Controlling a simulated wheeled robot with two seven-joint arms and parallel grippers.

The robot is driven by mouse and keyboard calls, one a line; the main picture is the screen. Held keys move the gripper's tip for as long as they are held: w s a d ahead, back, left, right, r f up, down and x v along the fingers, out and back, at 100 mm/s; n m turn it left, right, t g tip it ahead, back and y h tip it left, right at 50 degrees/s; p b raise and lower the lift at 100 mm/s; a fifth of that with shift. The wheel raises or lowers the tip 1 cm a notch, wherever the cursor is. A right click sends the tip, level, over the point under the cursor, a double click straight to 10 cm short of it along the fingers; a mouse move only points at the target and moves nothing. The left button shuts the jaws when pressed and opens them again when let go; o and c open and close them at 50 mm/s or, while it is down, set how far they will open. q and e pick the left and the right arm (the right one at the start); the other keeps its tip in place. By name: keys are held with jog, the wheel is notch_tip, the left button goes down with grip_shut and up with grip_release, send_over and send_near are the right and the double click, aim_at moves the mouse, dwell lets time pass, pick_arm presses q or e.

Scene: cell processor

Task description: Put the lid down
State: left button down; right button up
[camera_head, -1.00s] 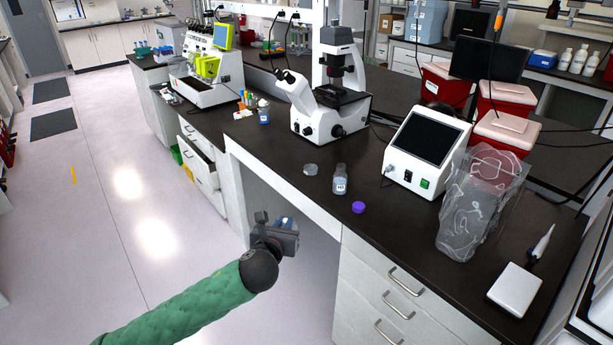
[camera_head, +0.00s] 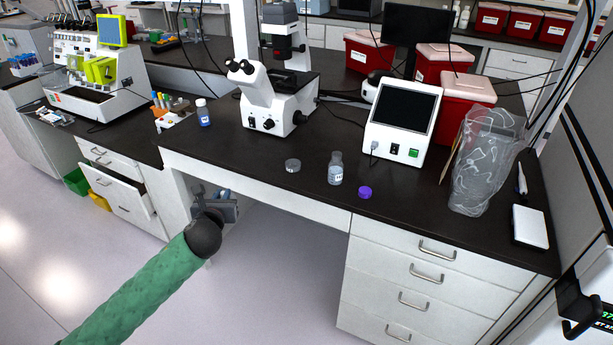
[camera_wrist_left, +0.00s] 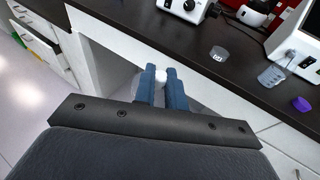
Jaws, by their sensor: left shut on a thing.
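My left gripper (camera_head: 224,193) is in front of the bench's front edge, at the open knee space and below the bench top. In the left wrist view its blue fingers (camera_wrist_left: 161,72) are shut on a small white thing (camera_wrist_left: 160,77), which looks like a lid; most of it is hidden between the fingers. A purple lid (camera_head: 365,192) lies on the black bench top (camera_head: 240,150), right of a clear bottle (camera_head: 335,170) with a white label. Both also show at the right of the wrist view. My right gripper is not in view.
A microscope (camera_head: 268,105) and a white device with a dark screen (camera_head: 400,120) stand behind. A clear bag (camera_head: 484,165) stands at the right. The bench top's front left stretch is bare.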

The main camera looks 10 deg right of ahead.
pick_arm(q)
jog(key=w+d+r+m+g+h+b, duration=0.1)
jog(key=w+d+r+m+h+b, duration=0.15)
jog(key=w+d, duration=0.85)
jog(key=w+d+r+m+g+h+b, duration=0.1)
jog(key=w+d+r+h, duration=0.15)
jog(key=w+d, duration=0.85)
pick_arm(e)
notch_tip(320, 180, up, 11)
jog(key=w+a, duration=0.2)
pick_arm(q)
jog(key=p, duration=0.5)
send_over(262, 167)
notch_tip(262, 167, down, 6)
jog(key=shift+w, duration=0.1)
jog(key=shift+d+f, duration=0.15)
jog(key=shift+f, duration=0.25)
jog(key=shift+f+p, duration=0.7)
jog(key=shift+f, duration=0.95)
jog(key=shift+m, duration=0.25)
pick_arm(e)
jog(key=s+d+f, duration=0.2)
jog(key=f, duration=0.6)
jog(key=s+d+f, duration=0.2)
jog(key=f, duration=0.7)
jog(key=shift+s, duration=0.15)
pick_arm(q)
jog(key=c, duration=1.4)
grip_release()
jog(key=shift+c, duration=0.2)
